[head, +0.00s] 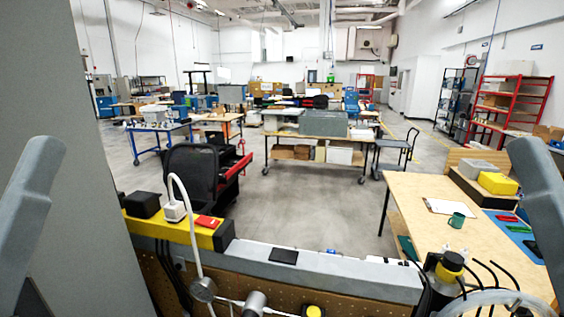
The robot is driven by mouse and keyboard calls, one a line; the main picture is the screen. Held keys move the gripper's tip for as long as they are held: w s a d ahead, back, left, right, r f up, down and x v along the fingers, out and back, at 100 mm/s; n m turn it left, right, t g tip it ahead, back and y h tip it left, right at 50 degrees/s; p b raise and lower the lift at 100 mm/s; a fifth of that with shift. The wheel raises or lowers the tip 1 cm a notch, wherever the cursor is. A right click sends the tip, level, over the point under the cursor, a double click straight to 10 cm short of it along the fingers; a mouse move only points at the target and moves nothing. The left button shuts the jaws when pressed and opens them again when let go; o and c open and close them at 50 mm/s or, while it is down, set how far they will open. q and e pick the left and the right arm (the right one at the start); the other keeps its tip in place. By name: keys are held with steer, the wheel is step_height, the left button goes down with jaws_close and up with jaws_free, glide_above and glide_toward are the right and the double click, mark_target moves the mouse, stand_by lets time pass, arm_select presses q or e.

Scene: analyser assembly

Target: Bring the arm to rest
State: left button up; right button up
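Grey arm links that I take as mine rise at the left and right edges of the head view. They are cut off by the picture's edges, and neither gripper shows. I cannot tell what either gripper holds. Below the arms lies a bench edge with a grey ledge (330,278) and a yellow block (175,232). A white plug-like piece (174,211) with a white cable and a black box (142,204) sit on the yellow block. A small black flat piece (284,256) lies on the ledge.
A black-and-yellow device (446,270) with black cables stands at lower right. Open floor (300,210) lies beyond the ledge.

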arm_select(q)
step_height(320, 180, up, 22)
steer(key=p, duration=1.8)
steer(key=shift+p, duration=0.35)
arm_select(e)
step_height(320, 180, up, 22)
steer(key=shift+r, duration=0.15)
arm_select(q)
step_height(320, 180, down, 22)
steer(key=b, duration=2.1)
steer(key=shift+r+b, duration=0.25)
steer(key=shift+b, duration=0.15)
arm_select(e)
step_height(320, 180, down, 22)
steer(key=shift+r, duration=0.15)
